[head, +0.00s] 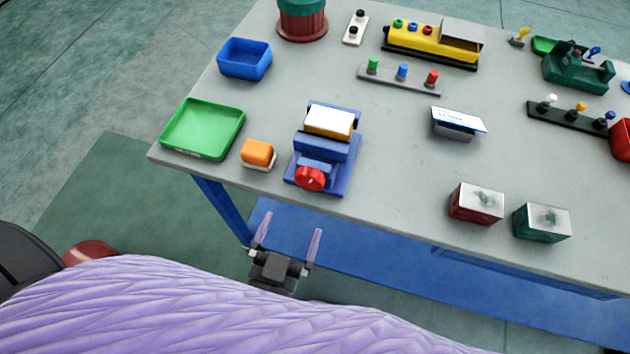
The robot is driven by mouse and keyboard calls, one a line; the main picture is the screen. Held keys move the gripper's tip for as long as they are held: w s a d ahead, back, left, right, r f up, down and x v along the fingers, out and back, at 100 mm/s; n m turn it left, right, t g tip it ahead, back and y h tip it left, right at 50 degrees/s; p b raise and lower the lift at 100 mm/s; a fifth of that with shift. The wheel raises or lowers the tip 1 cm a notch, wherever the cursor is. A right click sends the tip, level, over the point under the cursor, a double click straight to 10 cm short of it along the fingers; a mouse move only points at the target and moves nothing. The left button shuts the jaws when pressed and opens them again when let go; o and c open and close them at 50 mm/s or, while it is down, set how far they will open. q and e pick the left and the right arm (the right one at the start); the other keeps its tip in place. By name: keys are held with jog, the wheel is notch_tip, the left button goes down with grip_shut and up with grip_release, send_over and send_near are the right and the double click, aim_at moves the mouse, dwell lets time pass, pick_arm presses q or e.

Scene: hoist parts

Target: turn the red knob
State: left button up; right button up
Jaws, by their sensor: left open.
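The red knob (310,178) is on the front face of a blue device (328,146) with a white-topped block, near the front edge of the grey table. My left gripper (288,236) is open and empty, its two purple-tinted fingers pointing up toward the table. It is in front of the table edge, below the knob in the picture and apart from it. My purple-sleeved arm fills the bottom of the head view. My right gripper is not in view.
An orange block (257,153) and a green tray (204,129) are left of the blue device. A blue bin (244,59) is behind them. Red (476,204) and green (541,222) boxes stand to the right. The table (395,190) is clear between the device and these boxes.

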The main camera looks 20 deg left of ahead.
aim_at(308, 184)
pick_arm(q)
jog(key=w, duration=0.8)
jog(key=shift+w+d+b, duration=0.15)
jog(key=shift+w+b, duration=0.2)
jog(key=c, duration=1.2)
